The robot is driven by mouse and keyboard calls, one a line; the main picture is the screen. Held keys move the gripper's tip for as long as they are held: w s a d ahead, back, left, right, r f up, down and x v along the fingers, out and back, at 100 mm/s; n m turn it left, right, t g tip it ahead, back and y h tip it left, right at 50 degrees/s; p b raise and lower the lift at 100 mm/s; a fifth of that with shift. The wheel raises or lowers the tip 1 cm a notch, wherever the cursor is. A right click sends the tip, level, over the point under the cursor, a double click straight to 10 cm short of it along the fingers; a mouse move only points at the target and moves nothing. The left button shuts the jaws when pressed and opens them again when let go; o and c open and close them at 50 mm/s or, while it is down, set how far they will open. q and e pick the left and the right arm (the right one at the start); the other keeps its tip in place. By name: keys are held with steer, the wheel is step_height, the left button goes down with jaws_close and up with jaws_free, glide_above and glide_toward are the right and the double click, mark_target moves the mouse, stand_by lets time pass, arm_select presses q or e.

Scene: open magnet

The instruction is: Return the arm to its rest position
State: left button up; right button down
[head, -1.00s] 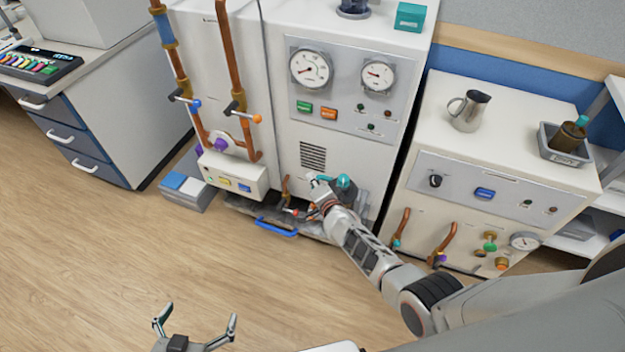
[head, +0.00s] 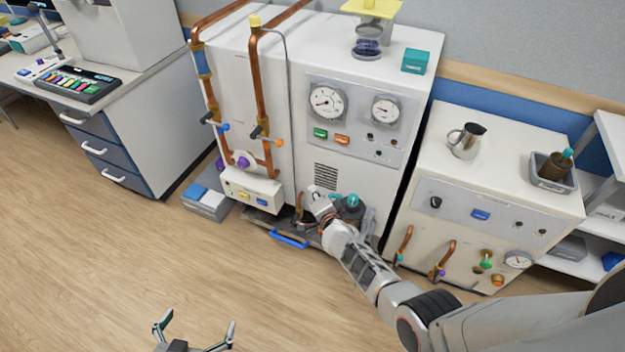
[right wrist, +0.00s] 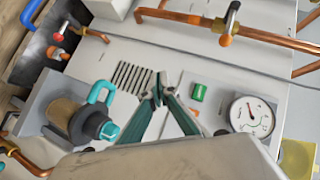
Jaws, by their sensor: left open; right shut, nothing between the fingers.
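My right arm reaches from the lower right to the front of the tall white cabinet (head: 345,165) in the head view. Its gripper (head: 314,194) is small there, in front of the cabinet's lower part below the vent, and its fingertips are hard to make out. In the right wrist view the right gripper (right wrist: 164,92) has its green-grey fingers together, with nothing between them. My left gripper (head: 195,328) is at the bottom edge of the head view, fingers spread and empty over the floor.
A teal-capped brown device (right wrist: 82,118) is close to the right gripper. Copper pipes (head: 262,90) run up the cabinet's left side. A blue handle (head: 289,240) is at its foot. A lower white unit (head: 480,190) with pipes stands right. The wooden floor (head: 100,260) is open at left.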

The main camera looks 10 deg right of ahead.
steer(key=s+d+f+n+g, duration=0.1)
steer(key=s+d+n, duration=0.25)
steer(key=s, duration=0.55)
steer(key=s+d+f+n+g, duration=0.15)
steer(key=s+n, duration=0.25)
steer(key=s, duration=0.4)
steer(key=s+d+f+n, duration=0.1)
steer(key=s+d+n, duration=0.25)
steer(key=s, duration=0.55)
steer(key=s+r+n+g, duration=0.1)
steer(key=s+r+n, duration=0.3)
steer(key=s, duration=0.6)
steer(key=shift+d+n+y, duration=0.25)
steer(key=shift+n+y, duration=0.05)
steer(key=shift+n, duration=0.5)
